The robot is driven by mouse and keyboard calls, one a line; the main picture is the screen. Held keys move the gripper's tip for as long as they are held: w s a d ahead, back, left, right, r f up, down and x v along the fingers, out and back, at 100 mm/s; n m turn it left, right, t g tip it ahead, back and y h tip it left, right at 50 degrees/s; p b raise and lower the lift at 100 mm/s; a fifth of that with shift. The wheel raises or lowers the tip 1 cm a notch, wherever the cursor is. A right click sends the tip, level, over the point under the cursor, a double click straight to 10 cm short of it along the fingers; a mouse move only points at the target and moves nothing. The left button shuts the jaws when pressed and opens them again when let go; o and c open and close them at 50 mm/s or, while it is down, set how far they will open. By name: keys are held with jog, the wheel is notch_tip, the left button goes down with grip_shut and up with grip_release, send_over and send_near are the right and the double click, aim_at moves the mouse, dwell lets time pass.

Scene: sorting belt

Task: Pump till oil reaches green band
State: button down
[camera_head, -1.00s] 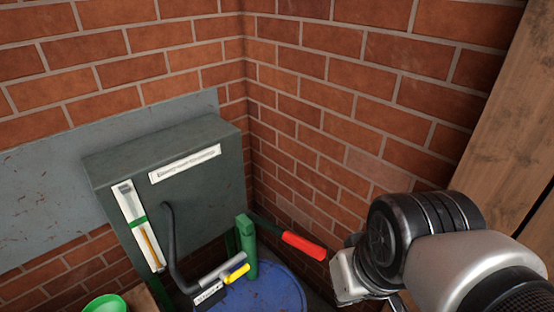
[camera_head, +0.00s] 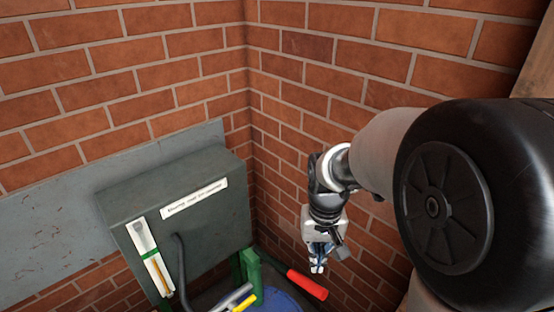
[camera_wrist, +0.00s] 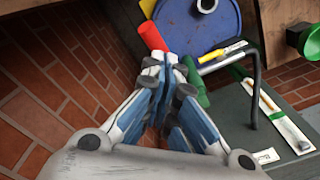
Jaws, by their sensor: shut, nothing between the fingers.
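The pump's red handle (camera_head: 307,285) sticks out to the right of the green pump post (camera_head: 250,272), beside the blue drum (camera_head: 283,303). My gripper (camera_head: 318,266) is shut and empty, pointing down just above the handle's outer part. In the wrist view the red handle (camera_wrist: 151,36) shows just beyond the fingertips (camera_wrist: 172,62); I cannot tell whether they touch. The white gauge (camera_head: 143,240) on the grey tank (camera_head: 205,225) has a green band (camera_head: 150,254). The amber oil column (camera_head: 159,274) stands below that band.
A black hose (camera_head: 181,270) runs down the tank's front. A yellow piece (camera_head: 245,303) lies by the drum. A green funnel-like object (camera_wrist: 311,42) shows in the wrist view. Brick walls (camera_head: 330,90) close in behind and right of the handle.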

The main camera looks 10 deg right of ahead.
aim_at(310, 280)
jog(key=shift+g, duration=0.7)
jog(key=w+f+p, duration=0.1)
jog(key=f, duration=0.1)
jog(key=w+f+p, duration=0.2)
jog(key=shift+w+f, duration=0.2)
jog(key=shift+f, duration=0.05)
jog(key=shift+f, duration=0.2)
jog(key=f+b, duration=0.1)
jog(key=f, duration=0.1)
jog(key=f+b, duration=0.4)
jog(key=shift+s+f, duration=0.35)
jog(key=shift+s, duration=0.05)
